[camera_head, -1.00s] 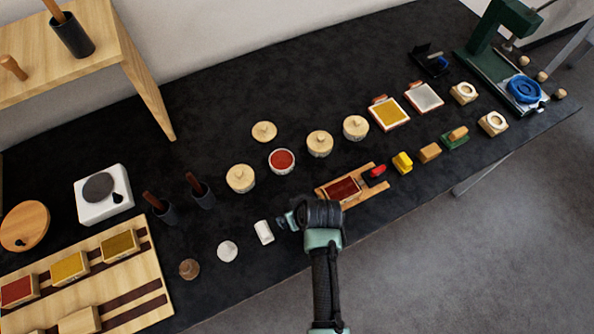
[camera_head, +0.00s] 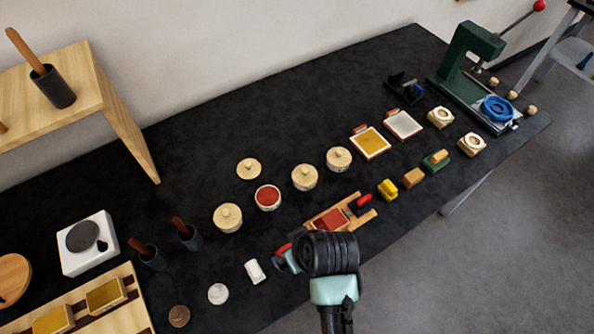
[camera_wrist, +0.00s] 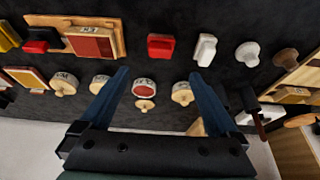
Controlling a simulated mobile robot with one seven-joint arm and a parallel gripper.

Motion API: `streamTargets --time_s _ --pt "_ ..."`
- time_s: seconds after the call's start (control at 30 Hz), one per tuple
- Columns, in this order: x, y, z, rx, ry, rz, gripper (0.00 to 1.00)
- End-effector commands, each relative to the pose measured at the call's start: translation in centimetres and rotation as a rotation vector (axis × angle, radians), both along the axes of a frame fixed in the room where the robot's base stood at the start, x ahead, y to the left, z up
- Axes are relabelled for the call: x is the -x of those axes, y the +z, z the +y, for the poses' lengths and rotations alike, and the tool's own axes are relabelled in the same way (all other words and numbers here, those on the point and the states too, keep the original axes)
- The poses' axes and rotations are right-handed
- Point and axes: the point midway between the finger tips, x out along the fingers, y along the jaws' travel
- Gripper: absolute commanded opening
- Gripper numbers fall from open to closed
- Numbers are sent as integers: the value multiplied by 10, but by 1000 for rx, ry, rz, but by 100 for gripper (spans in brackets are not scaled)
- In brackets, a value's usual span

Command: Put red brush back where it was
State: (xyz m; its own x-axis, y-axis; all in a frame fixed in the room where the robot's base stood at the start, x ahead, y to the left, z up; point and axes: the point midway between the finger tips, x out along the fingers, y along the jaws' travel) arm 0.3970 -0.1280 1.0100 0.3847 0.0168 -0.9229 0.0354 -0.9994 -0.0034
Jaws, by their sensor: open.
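A small red block (camera_wrist: 160,47) stands on the black table in the wrist view, just beyond my fingertips and apart from them. Its red top also shows in the head view (camera_head: 283,248) beside my gripper (camera_head: 288,262). My gripper (camera_wrist: 158,73) is open, with nothing between its fingers. A second red piece with a black base (camera_head: 362,203) sits at the right end of a wooden board (camera_head: 365,217); it also shows at the left in the wrist view (camera_wrist: 38,40). I cannot tell for sure which red piece is the brush.
A white block (camera_head: 254,271) stands left of the nearer red block. The wooden board carries a red pad (camera_head: 329,219). A yellow block (camera_head: 387,189) is to its right. Lidded pots (camera_head: 304,177) and an open red pot (camera_head: 267,197) stand behind. The table's front edge is close.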

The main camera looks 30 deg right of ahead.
Motion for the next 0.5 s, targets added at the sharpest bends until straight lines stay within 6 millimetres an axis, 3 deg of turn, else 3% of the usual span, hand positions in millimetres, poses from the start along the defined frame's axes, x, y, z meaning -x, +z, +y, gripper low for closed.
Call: streamTargets --time_s 0.37,0.5 --pt "5 10 0 0 -1 1 96" --pt "-10 24 -2 19 -2 -48 96"
